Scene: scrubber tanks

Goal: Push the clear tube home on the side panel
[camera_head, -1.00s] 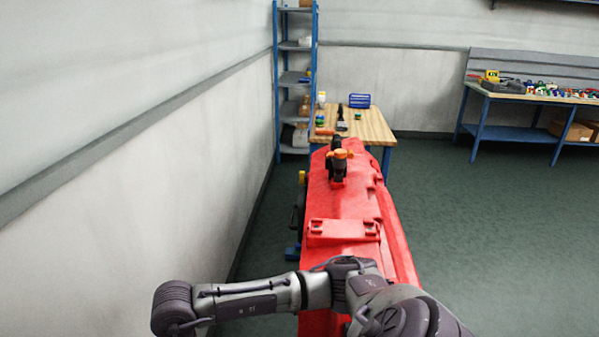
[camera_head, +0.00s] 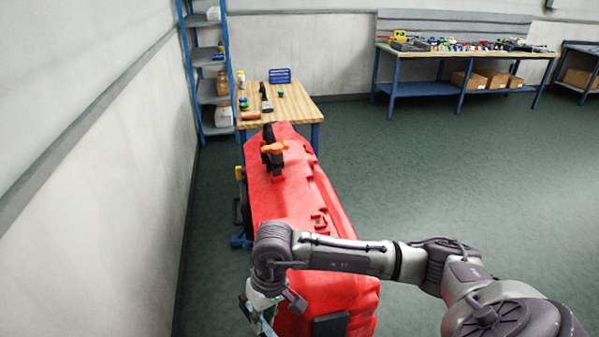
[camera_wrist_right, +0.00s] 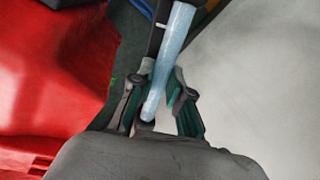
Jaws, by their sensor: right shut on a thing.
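The clear tube (camera_wrist_right: 174,50) is pale bluish and runs from the top of the right wrist view down between the fingers. My right gripper (camera_wrist_right: 163,75) is shut on it. The tube's far end is cut off by the top edge. In the head view my right gripper (camera_head: 262,318) hangs low beside the left flank of the red scrubber machine (camera_head: 305,195), and the tube cannot be made out there. The machine's side panel and any fitting for the tube are hidden or not clear. My left gripper is out of view.
The wall (camera_head: 90,200) stands to the left, with a narrow floor gap beside the machine. A wooden table (camera_head: 296,103) and a blue shelf rack (camera_head: 203,75) stand beyond. A long workbench (camera_head: 450,88) is at the back right. Open green floor lies to the right.

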